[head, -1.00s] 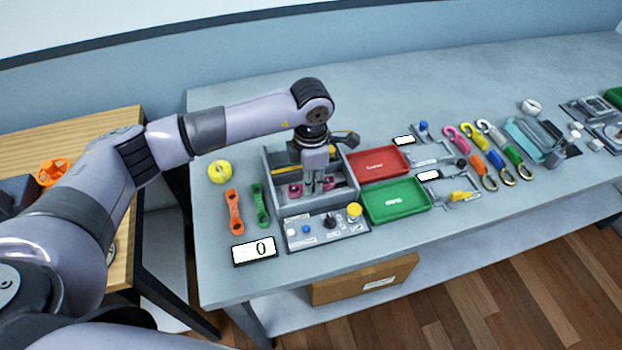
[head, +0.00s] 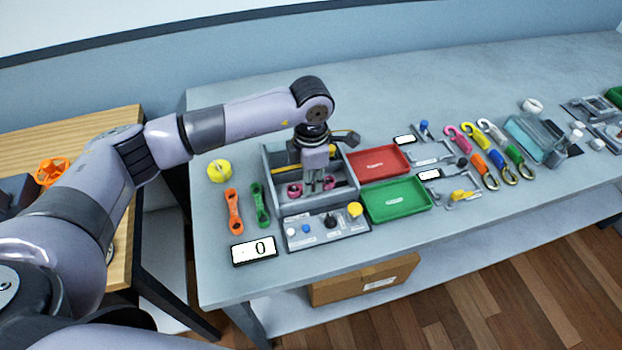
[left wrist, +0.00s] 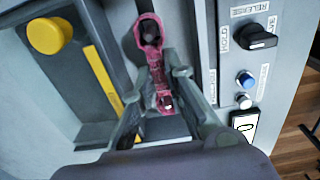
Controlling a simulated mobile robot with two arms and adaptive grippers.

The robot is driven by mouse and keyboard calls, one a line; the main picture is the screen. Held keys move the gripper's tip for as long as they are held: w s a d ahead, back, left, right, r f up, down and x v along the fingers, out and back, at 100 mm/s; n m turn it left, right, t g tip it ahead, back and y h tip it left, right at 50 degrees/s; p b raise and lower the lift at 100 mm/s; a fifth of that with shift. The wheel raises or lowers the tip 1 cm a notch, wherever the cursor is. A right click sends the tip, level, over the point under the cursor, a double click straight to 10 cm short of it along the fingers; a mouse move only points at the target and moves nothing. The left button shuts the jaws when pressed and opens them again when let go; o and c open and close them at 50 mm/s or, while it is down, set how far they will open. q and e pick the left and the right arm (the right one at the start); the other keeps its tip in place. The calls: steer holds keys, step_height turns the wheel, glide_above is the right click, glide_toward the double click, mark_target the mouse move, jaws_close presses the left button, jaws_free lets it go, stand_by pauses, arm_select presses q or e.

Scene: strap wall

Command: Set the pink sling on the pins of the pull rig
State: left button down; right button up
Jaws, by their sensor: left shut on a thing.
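The pink sling (head: 295,190) is inside the grey pull rig (head: 266,165), lying across it near its front wall. My left gripper (head: 318,185) points straight down into the rig and is shut on the middle of the sling. In the left wrist view the sling (left wrist: 157,68) runs between my left gripper's fingers (left wrist: 158,90). Its far eye shows a dark round pin (left wrist: 150,34) within the loop. The near eye shows something dark and is partly hidden by a finger, so I cannot tell how it sits on its pin. My right gripper is not in view.
The rig's control panel (head: 315,233) with knobs and a counter (head: 254,250) stand in front. Orange (head: 234,211) and green (head: 260,204) slings and yellow tape (head: 219,170) lie left. Red (head: 380,163) and green (head: 397,200) trays stand right, with several colored hooks beyond.

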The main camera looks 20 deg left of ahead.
arm_select(q)
steer(key=shift+f, duration=0.15)
steer(key=c, duration=1.5)
jaws_free()
steer(key=shift+c, duration=0.2)
steer(key=o, duration=0.4)
steer(key=shift+r+p, duration=1.2)
steer(key=shift+r, duration=1.85)
